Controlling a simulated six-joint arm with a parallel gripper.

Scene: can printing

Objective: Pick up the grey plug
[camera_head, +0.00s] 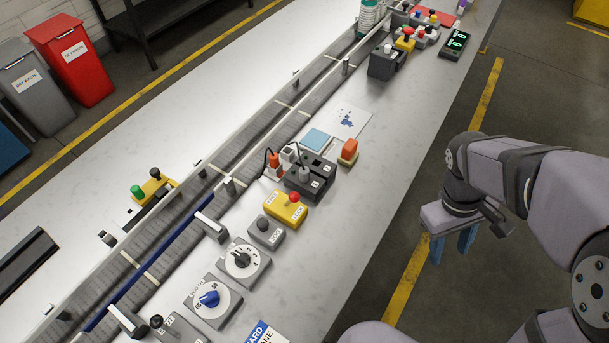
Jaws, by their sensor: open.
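A small grey plug (304,174) stands upright in a dark socket block (320,167) near the middle of the bench. An orange plug (274,161) with a black cord stands just left of it, beside a white piece (289,153). Whether the grey plug has a cord of its own is too small to tell. My gripper (453,246) hangs at the right, past the bench edge and over the floor. Its blue fingers point down, apart and empty. It is well to the right of the grey plug and touches nothing.
A yellow box with a red button (286,208) sits just in front of the socket block. An orange-topped block (348,152) stands to its right. Dial boxes (243,262) line the conveyor (190,231). The bench (361,209) is clear along its right side.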

